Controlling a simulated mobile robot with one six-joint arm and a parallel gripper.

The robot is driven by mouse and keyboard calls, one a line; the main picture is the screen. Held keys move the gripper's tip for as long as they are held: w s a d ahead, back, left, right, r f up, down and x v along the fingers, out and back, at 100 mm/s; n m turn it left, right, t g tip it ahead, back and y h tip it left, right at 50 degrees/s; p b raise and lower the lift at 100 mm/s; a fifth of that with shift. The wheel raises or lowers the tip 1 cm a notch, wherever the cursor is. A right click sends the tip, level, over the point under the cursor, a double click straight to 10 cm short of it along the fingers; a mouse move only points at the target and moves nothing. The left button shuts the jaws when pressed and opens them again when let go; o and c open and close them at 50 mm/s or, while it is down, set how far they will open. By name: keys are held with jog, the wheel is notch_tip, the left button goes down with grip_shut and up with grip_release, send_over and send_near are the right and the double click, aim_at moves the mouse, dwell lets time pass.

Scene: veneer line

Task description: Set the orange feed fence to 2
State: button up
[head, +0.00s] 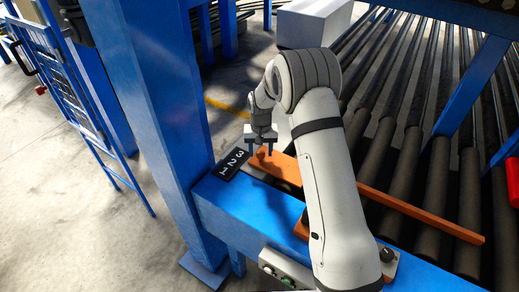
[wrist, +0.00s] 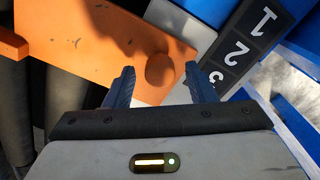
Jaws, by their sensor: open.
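The orange feed fence (head: 415,211) is a long flat bar lying across the dark rollers. It also shows in the wrist view (wrist: 85,40), with a round orange knob (wrist: 160,70) near its end. A black scale plate (head: 233,163) with white 1, 2 and 3 lies beside that end, and also shows in the wrist view (wrist: 243,45). The fence end looks closer to the 3 than to the 1; its exact alignment I cannot tell. My gripper (head: 263,151) is open and points down over the knob. In the wrist view its fingers (wrist: 165,86) stand apart, one toward each side of the knob.
A blue post (head: 150,90) rises left of the scale, and a blue beam (head: 245,215) runs in front. A control box (head: 285,268) with buttons sits at the front. A pale block (head: 312,22) stands at the back. A red object (head: 513,182) is at the right edge.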

grip_shut()
dwell(0.4)
